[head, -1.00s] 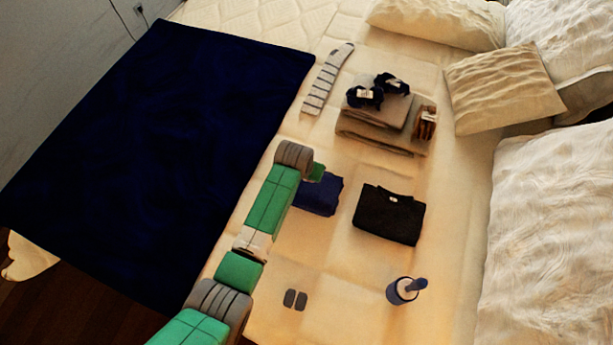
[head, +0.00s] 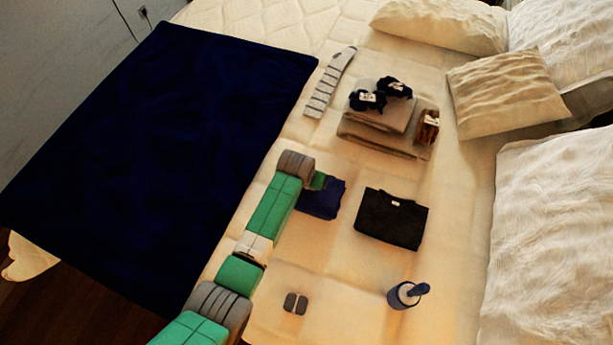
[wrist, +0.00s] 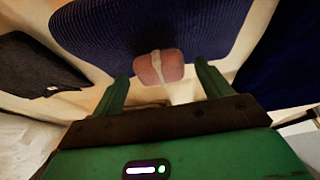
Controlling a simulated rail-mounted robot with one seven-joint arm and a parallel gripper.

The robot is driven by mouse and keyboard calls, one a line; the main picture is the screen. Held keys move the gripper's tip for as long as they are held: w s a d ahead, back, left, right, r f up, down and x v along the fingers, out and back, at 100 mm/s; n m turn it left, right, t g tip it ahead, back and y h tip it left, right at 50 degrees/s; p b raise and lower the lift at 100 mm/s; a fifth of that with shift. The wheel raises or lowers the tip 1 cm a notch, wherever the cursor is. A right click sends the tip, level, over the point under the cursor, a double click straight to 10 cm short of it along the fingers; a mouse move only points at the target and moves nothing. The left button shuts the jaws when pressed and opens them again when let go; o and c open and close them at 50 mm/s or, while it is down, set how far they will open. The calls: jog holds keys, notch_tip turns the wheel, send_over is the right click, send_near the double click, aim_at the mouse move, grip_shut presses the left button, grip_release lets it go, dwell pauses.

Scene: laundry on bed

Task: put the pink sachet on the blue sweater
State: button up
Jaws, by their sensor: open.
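The pink sachet (wrist: 160,68), tied with a pale band, shows in the wrist view between and just beyond my fingertips. The blue sweater (wrist: 150,25), ribbed and folded, is right behind it, and the sachet overlaps its near edge in the picture. I cannot tell whether the sachet rests on the sweater or only in front of it. My gripper (wrist: 160,78) is open, one green finger on each side of the sachet. In the head view the blue sweater (head: 322,203) lies on the bed beside my gripper (head: 318,181); my arm partly covers the sweater, and the sachet is hidden there.
A folded black garment (head: 391,219) lies right of the sweater. Folded towels (head: 372,139) with dark bundles on top are farther back. A blue bottle-like item (head: 404,294) and small grey pads (head: 295,303) are nearer. A navy blanket (head: 150,165) covers the left; bed between is clear.

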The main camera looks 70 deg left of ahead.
jog(key=p+v, duration=0.2)
jog(key=v, duration=0.9)
jog(key=shift+r+p, duration=0.25)
jog(key=shift+p, duration=0.1)
jog(key=shift+s+d, duration=0.1)
jog(key=shift+s, duration=0.05)
jog(key=w+d+r+m+t+y, duration=0.1)
jog(key=w+d+r+t, duration=0.2)
jog(key=w+r, duration=0.5)
jog(key=w+d+r+m+t+y, duration=0.1)
jog(key=w+d+r+m+t, duration=0.2)
jog(key=w+r, duration=0.55)
jog(key=w+d+r+m+t, duration=0.1)
jog(key=w+d+r+t, duration=0.15)
jog(key=d+r, duration=0.5)
jog(key=w+d+r+t, duration=0.1)
jog(key=d+r+t, duration=0.25)
jog(key=r, duration=0.65)
jog(key=s+d+r+m+t+h, duration=0.15)
jog(key=d+r+t, duration=0.25)
jog(key=d+r, duration=1)
jog(key=s+d+r+m+t+h, duration=0.1)
jog(key=s+d+r+t+h, duration=0.1)
jog(key=s+d+r, duration=0.3)
jog(key=s+d+r+m+t+h, duration=0.1)
jog(key=s+d+r+t, duration=0.3)
jog(key=r, duration=0.5)
jog(key=shift+s+d+h, duration=0.35)
jog(key=shift+s+d, duration=0.3)
jog(key=shift+d, duration=0.05)
